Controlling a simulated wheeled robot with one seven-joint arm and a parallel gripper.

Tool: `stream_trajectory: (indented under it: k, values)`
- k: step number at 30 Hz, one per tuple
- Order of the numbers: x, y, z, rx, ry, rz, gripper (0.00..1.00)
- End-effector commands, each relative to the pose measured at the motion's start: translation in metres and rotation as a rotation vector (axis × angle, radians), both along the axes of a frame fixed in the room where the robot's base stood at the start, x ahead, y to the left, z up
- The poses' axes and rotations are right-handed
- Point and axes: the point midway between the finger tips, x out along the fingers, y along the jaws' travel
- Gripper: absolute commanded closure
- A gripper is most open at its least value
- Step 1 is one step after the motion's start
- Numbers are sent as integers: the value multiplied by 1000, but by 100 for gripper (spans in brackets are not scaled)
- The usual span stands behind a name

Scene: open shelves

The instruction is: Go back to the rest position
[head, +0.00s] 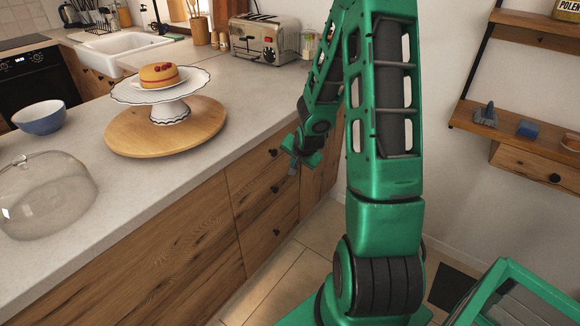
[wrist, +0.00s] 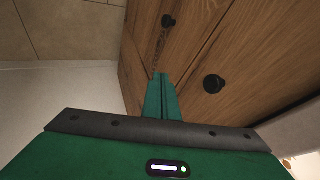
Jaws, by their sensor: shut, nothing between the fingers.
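My gripper (head: 293,165) hangs at the end of my green arm, beside the wooden drawer fronts (head: 262,215) below the counter. In the wrist view the two green fingers (wrist: 161,92) lie together, shut and empty. The drawer fronts with round black knobs fill much of the wrist view behind the fingers. In the head view my arm hides part of the wall and cabinet end.
The counter (head: 185,178) carries a cake on a white stand (head: 168,110) over a round wooden board (head: 125,145), a glass dome (head: 45,195), a blue bowl (head: 38,118) and a toaster (head: 264,38). Wall shelves (head: 520,135) with small items are at right. Tiled floor shows below.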

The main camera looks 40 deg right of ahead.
Motion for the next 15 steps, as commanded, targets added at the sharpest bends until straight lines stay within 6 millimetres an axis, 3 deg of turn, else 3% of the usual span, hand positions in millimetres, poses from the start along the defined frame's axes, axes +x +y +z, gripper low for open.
stream_trajectory:
  k: [6, 15]
  values:
    - [-13, 7, 19, 0, 1, 2, 100]
    - [-18, 8, 25, 1, 2, 1, 100]
